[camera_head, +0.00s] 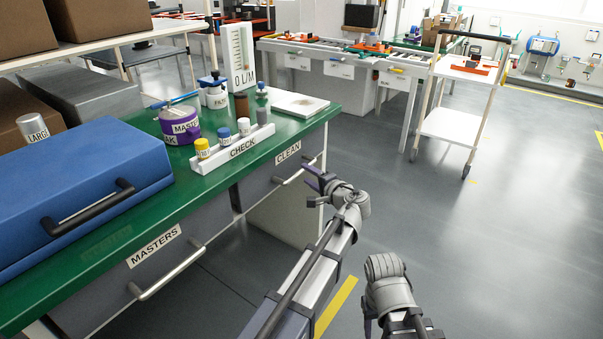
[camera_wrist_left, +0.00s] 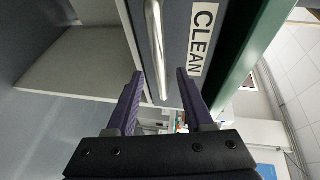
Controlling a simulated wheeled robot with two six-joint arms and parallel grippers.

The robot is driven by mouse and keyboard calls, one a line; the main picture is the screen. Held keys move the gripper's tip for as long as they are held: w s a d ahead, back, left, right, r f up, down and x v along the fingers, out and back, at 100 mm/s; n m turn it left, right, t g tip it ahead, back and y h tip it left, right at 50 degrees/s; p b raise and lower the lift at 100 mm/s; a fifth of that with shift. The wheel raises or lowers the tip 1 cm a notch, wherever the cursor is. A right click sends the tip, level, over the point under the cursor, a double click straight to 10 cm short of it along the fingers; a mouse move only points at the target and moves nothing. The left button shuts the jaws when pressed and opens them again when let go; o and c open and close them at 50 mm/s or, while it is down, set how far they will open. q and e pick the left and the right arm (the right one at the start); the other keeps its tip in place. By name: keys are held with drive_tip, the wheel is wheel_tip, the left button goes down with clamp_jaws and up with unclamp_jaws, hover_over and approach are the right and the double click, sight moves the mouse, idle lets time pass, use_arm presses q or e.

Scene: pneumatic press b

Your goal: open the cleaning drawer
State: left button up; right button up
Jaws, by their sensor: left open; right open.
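The cleaning drawer (camera_head: 257,184), labelled CLEAN, sits shut under the green bench top at its far end. Its bar handle (camera_head: 287,180) runs along the front. In the left wrist view the CLEAN label (camera_wrist_left: 203,38) and the handle (camera_wrist_left: 155,40) are close. My left gripper (camera_head: 314,178) is at the handle's far end. Its purple fingers (camera_wrist_left: 160,76) are open, with the handle's end showing between the tips; contact cannot be told. My right gripper (camera_head: 368,322) is low at the bottom edge, away from the bench, open and mostly hidden.
A MASTERS drawer (camera_head: 120,284) with its own handle is nearer on the same bench. A blue case (camera_head: 80,185), a CHECK rack (camera_head: 232,148) and a purple pot (camera_head: 180,124) stand on top. A white trolley (camera_head: 450,125) stands beyond. The floor to the right is clear.

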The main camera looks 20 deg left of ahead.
sight(303, 172)
use_arm(q)
drive_tip(key=shift+b+x, duration=0.3)
drive_tip(key=shift+x, duration=1.95)
clamp_jaws()
